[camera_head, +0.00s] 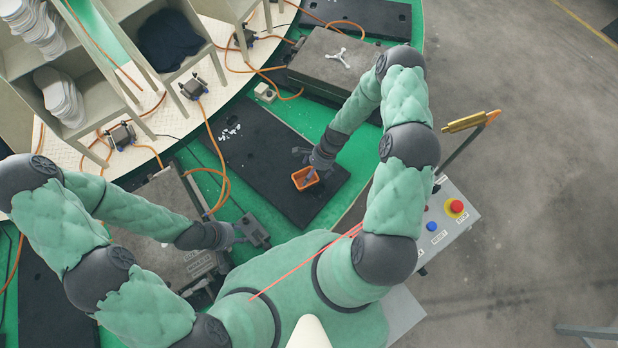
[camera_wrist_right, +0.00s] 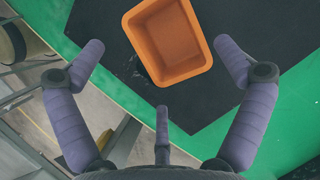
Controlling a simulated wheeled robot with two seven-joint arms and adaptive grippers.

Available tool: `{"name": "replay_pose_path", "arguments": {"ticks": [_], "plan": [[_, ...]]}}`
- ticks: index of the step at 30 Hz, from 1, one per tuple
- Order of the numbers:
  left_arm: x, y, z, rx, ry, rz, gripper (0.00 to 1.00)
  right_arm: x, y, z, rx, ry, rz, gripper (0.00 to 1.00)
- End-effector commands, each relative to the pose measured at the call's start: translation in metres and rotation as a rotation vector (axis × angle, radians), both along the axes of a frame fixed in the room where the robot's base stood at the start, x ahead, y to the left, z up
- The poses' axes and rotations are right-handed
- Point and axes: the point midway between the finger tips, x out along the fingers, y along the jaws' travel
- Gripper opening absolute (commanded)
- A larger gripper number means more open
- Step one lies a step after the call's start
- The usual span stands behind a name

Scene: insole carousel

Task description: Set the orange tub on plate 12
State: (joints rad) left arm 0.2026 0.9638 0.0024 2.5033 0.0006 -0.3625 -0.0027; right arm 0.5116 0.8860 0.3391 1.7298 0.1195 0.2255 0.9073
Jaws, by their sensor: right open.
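The orange tub (camera_head: 305,178) is a small open box near the front right end of a black plate (camera_head: 262,160). White markings on this plate are too small to read. In the right wrist view the empty tub (camera_wrist_right: 168,40) shows over the black surface, beyond and between the spread fingers. My right gripper (camera_head: 312,166) is open just above the tub; no finger is seen closed on it. My left gripper (camera_head: 238,234) hangs over the grey block at the lower left, away from the tub; its fingers are too small to tell.
A grey block with a white three-armed fitting (camera_head: 338,57) stands behind. A control box (camera_head: 446,222) with red and blue buttons is at the right. Shelves with white insoles (camera_head: 60,97), orange hoses and small clamps fill the upper left. The green carousel (camera_head: 300,112) shows between plates.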

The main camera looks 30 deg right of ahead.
Motion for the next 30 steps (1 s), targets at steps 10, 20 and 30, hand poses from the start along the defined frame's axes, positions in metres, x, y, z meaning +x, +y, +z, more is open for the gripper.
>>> {"name": "replay_pose_path", "arguments": {"ticks": [10,20,30], "plan": [[0.0,0.0,-0.002,0.0,0.0,0.0,0.4,0.001,-0.021,0.051,-0.001,-0.001,0.0,1.0],[0.0,0.0,-0.002,0.0,0.0,0.0,0.4,-0.009,-0.005,0.061,-0.004,-0.041,0.118,1.0],[0.0,0.0,-0.002,0.0,0.0,0.0,0.4,-0.082,0.102,0.064,-0.035,-0.369,0.897,1.0]]}}
